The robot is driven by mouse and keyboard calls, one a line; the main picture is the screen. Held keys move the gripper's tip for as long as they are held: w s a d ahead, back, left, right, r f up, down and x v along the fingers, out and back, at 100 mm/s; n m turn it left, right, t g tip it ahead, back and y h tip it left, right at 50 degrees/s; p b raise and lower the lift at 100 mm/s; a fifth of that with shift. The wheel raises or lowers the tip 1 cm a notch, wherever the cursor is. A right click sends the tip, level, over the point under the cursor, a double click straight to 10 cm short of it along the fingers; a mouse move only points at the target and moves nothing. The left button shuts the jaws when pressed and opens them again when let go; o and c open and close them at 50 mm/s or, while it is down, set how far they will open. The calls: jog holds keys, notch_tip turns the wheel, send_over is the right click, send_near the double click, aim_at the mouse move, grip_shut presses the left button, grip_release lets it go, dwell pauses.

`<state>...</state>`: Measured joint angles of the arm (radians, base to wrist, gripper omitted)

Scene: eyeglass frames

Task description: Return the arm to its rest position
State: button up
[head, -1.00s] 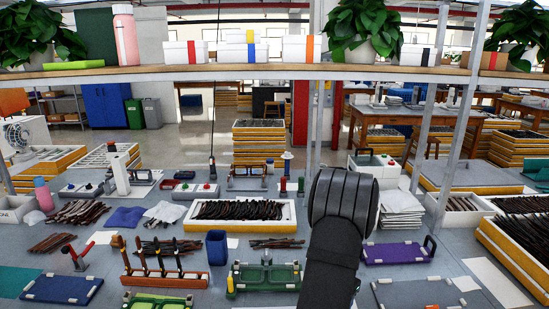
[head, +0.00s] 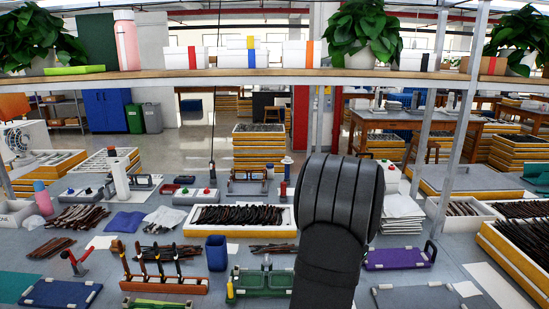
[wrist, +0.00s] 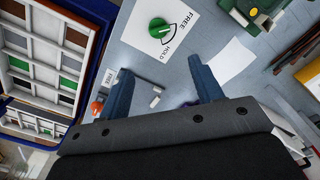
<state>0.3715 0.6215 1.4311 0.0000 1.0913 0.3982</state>
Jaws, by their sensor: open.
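In the wrist view my gripper (wrist: 164,72) is open, its two blue fingers spread wide with nothing between the tips. It hangs above a grey worktop (wrist: 225,22). In the head view only my dark arm shows, rising in the middle right; the fingers are hidden there. A green knob (wrist: 159,27) on a white card marked FREE and HOLD lies beyond the fingers. No eyeglass part is in the jaws.
A blue-edged case (wrist: 40,55) with compartments is at the left of the wrist view. A green fixture (wrist: 262,12) is at the top right. In the head view a wooden shelf (head: 200,76) spans above the bench, and a black-filled tray (head: 292,232) lies left of my arm.

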notch_tip(320, 180, down, 16)
jog(key=shift+r, duration=0.15)
jog(key=shift+r+m, duration=0.15)
jog(key=shift+m, duration=0.25)
notch_tip(320, 180, up, 18)
notch_tip(320, 180, down, 18)
jog(key=n, duration=0.9)
jog(key=shift+s+d+r+n, duration=0.1)
jog(key=shift+n, duration=0.2)
jog(key=shift+r, duration=0.5)
notch_tip(320, 180, up, 15)
jog(key=m, duration=1)
jog(key=shift+r, duration=0.15)
